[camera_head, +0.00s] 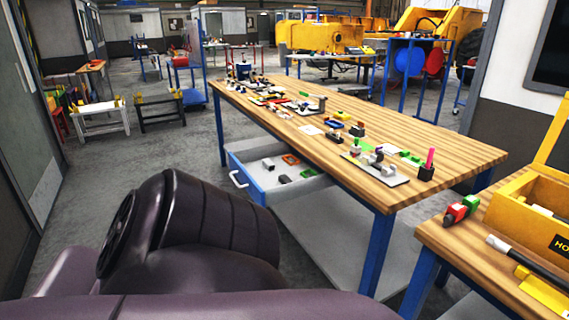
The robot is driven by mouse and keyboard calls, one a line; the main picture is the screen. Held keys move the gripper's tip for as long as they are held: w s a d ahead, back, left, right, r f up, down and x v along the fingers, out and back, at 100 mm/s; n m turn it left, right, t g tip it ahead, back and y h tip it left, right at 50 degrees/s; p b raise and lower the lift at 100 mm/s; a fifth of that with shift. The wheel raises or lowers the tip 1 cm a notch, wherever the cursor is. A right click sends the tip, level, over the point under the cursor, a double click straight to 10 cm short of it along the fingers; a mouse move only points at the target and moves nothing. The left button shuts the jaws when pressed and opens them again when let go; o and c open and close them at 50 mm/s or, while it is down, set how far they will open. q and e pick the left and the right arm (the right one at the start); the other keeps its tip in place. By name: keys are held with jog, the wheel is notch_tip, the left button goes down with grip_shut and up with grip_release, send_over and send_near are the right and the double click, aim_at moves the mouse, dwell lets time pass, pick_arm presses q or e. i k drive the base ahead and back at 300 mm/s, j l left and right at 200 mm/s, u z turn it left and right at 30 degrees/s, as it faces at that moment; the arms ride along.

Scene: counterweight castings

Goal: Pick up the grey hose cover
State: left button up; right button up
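A dark hose (526,260) lies on the wooden table at the lower right. A light grey sleeve-like piece (499,245) is at its left end; it may be the grey hose cover, but I cannot be sure at this size. A yellow box (521,208) with partly cut-off lettering "HO" stands behind the hose. Neither gripper is in view. Only dark purple links of my own arm show across the bottom left and centre, well left of the hose.
A long workbench (440,149) carries several small parts, with an open drawer (262,184) holding more below. A red and green tool-like object (462,208) lies on the near table (465,262).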

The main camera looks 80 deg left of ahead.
aim_at(267, 162)
jog(key=u, duration=2.6)
jog(key=z, duration=0.3)
jog(key=i+j+z, duration=0.25)
jog(key=z, duration=0.15)
jog(key=i+j+z, duration=0.2)
jog(key=j+z, duration=0.15)
jog(key=i+j+z, duration=0.1)
jog(key=j, duration=0.15)
jog(key=i+j+z, duration=0.1)
jog(key=j, duration=0.2)
jog(key=i+j, duration=0.1)
jog(key=j, duration=0.2)
jog(key=l+z, duration=0.05)
